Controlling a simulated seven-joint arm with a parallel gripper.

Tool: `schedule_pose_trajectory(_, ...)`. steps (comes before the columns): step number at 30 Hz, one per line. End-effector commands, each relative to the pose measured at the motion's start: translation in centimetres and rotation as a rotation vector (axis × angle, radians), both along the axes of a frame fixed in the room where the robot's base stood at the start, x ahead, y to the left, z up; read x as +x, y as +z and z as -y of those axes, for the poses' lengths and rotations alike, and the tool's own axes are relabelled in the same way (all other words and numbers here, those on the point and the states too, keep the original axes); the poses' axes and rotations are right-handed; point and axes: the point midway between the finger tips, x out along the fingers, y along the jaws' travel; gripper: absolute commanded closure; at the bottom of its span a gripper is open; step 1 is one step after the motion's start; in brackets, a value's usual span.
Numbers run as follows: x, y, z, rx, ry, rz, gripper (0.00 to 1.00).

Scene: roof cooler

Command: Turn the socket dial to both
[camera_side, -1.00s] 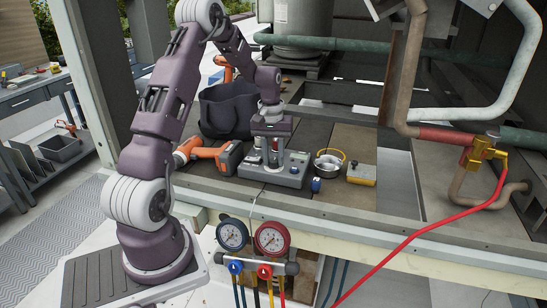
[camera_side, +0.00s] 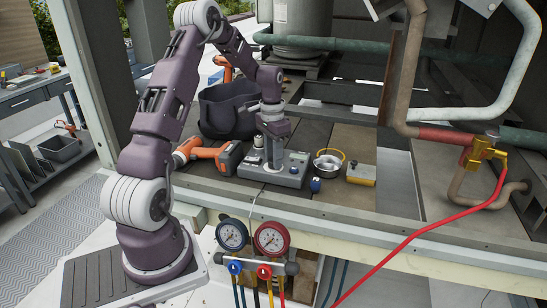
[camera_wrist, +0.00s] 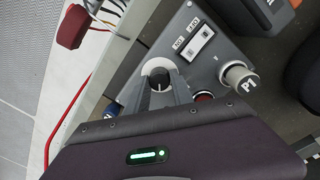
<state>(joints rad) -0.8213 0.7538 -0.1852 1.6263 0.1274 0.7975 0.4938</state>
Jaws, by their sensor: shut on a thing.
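The grey control box (camera_side: 256,174) sits on the deck in the side view, with my gripper (camera_side: 275,160) down over it. In the wrist view the box's top face (camera_wrist: 138,62) shows a black dial (camera_wrist: 157,80) on a pale disc, and my gripper's fingers (camera_wrist: 161,84) are shut on it. A grey knob marked P1 (camera_wrist: 238,77) and a red button (camera_wrist: 204,97) are to the right. The dial's pointer and the word it faces cannot be read.
An orange drill (camera_side: 212,155) lies left of the box and a dark bag (camera_side: 226,112) stands behind it. Gauges (camera_side: 252,236) hang below the front edge.

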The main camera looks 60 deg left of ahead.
Motion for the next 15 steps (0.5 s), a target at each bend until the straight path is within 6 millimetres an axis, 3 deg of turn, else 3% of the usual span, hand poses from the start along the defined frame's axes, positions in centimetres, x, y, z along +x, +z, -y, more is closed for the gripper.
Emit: schedule_pose_trajectory(15,0.00,0.08,-0.01,0.000,-0.162,0.000,1.00)
